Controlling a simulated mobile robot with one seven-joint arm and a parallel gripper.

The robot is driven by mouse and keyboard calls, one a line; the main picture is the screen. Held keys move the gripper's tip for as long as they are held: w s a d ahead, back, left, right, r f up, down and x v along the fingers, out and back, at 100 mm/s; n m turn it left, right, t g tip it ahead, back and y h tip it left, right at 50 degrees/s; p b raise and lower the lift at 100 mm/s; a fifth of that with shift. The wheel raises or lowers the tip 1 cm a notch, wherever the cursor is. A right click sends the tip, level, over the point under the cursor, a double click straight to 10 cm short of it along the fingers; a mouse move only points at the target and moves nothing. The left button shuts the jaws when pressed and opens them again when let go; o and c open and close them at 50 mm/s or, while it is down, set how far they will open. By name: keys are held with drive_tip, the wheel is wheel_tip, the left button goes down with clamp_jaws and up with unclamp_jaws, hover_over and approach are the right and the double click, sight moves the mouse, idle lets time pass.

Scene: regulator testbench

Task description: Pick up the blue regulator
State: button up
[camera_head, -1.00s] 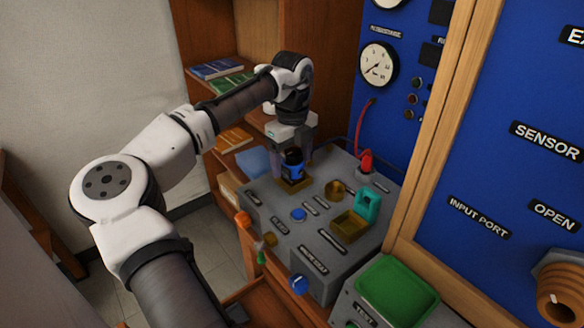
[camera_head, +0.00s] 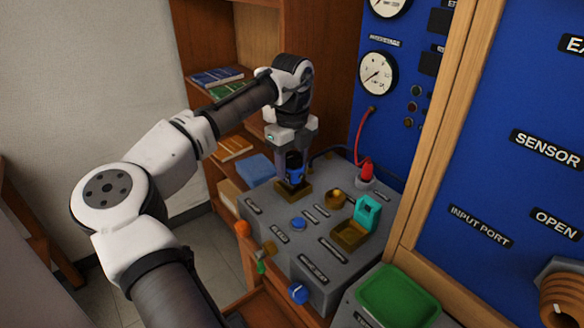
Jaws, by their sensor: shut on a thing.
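The blue regulator (camera_head: 295,172) is a small blue and black upright piece at the far left part of the grey testbench (camera_head: 268,215). It stands at a square brass-coloured socket (camera_head: 292,192) on the bench top. My gripper (camera_head: 294,160) points down from above, with its fingers on either side of the regulator, and is shut on it. Whether the regulator's base is clear of the socket is too small to tell.
A red plug with a hose (camera_head: 366,172) stands behind. A teal piece (camera_head: 367,211) sits by a second brass socket (camera_head: 350,234). A green tray (camera_head: 398,293) is at the front right. The blue gauge panel (camera_head: 400,50) and its wooden frame (camera_head: 434,130) rise at the right.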

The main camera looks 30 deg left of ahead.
wheel_tip(320, 180, up, 19)
idle(0.4)
